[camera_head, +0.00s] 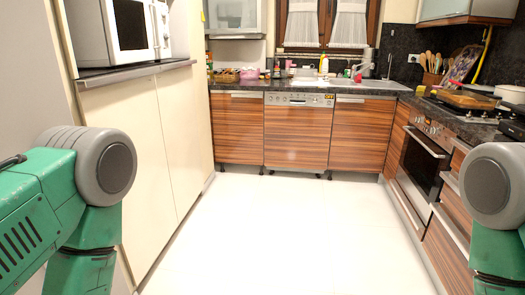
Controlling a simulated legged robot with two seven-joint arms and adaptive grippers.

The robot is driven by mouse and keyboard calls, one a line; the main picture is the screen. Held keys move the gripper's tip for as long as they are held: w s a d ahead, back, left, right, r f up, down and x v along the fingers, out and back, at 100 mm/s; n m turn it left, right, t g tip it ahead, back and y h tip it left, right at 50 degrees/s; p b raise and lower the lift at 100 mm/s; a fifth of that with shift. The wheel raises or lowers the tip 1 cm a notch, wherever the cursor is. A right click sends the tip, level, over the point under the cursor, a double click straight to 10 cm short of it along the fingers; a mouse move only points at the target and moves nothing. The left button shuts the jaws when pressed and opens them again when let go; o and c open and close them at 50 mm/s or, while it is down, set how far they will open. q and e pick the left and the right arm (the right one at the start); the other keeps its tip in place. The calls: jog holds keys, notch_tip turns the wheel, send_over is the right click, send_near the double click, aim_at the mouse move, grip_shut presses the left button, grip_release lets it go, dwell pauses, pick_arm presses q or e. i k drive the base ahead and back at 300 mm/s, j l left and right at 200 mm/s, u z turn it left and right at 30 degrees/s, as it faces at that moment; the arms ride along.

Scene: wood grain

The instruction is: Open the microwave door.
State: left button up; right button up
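The white microwave (112,30) stands on a dark shelf at the upper left, cut off by the top edge of the head view. Its dark door window (130,24) faces right, with a pale vertical handle beside it, and the door looks shut. My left arm comes in from the left below the shelf, and my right arm shows at the right edge. Both show only green and grey links. Neither gripper is in view, and both visible arm parts are apart from the microwave.
Tall cream cabinets (140,140) stand below the microwave shelf (135,70). A counter (300,84) with a sink and several items runs along the back. An oven (420,165) and stove are at the right. The white floor (290,230) in the middle is clear.

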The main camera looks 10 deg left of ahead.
aim_at(129, 25)
jog(key=i, duration=2)
